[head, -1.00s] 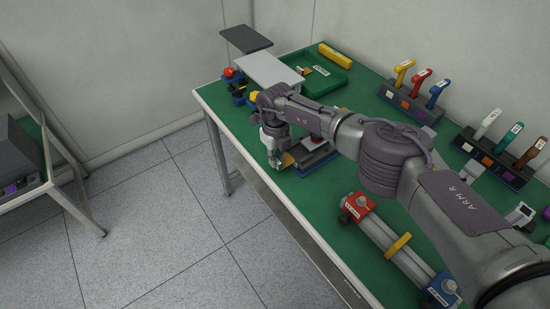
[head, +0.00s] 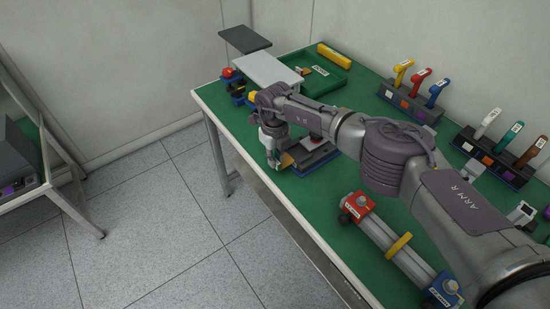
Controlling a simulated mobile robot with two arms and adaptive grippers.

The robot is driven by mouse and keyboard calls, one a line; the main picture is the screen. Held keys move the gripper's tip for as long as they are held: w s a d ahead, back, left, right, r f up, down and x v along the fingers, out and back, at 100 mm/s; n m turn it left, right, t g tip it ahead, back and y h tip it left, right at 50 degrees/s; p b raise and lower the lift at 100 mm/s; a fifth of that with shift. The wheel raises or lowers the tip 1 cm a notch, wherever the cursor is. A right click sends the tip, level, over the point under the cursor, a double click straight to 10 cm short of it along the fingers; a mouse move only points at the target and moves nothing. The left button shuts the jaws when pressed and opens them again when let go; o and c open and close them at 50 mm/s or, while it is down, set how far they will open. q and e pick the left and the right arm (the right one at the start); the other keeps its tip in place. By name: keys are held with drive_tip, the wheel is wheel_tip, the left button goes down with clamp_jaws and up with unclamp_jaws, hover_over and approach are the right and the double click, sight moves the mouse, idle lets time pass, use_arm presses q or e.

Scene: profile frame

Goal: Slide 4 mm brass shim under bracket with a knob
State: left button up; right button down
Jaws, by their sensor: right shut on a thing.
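My right gripper (head: 274,161) is low over the near left edge of the green bench, pointing down. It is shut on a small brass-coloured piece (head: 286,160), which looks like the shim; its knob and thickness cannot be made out. The piece is at the left end of a dark grey and blue fixture (head: 318,158) with a red part (head: 315,138) on top. This looks like the bracket's place, but my arm hides much of it. I cannot tell whether the shim is under the bracket. My left gripper is out of view.
A green tray (head: 341,81) with a label and a small brass-coloured piece lies at the back, beside a light grey plate (head: 268,70). Racks of coloured handles (head: 411,104) stand to the right. A rail with red and blue ends (head: 385,240) lies in front.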

sight(293, 156)
idle(0.6)
drive_tip(key=shift+w+d+b, duration=1.05)
drive_tip(key=shift+d+b, duration=0.3)
drive_tip(key=shift+b, duration=0.25)
idle(0.4)
drive_tip(key=shift+w+d+b, duration=0.5)
drive_tip(key=shift+d+b, duration=0.2)
drive_tip(key=shift+b, duration=0.2)
drive_tip(key=shift+w+d+b, duration=0.5)
drive_tip(key=shift+d+b, duration=0.2)
drive_tip(key=shift+b, duration=0.15)
idle(0.3)
drive_tip(key=c, duration=1.1)
unclamp_jaws()
drive_tip(key=shift+c, duration=0.2)
wheel_tip(293, 156, up, 12)
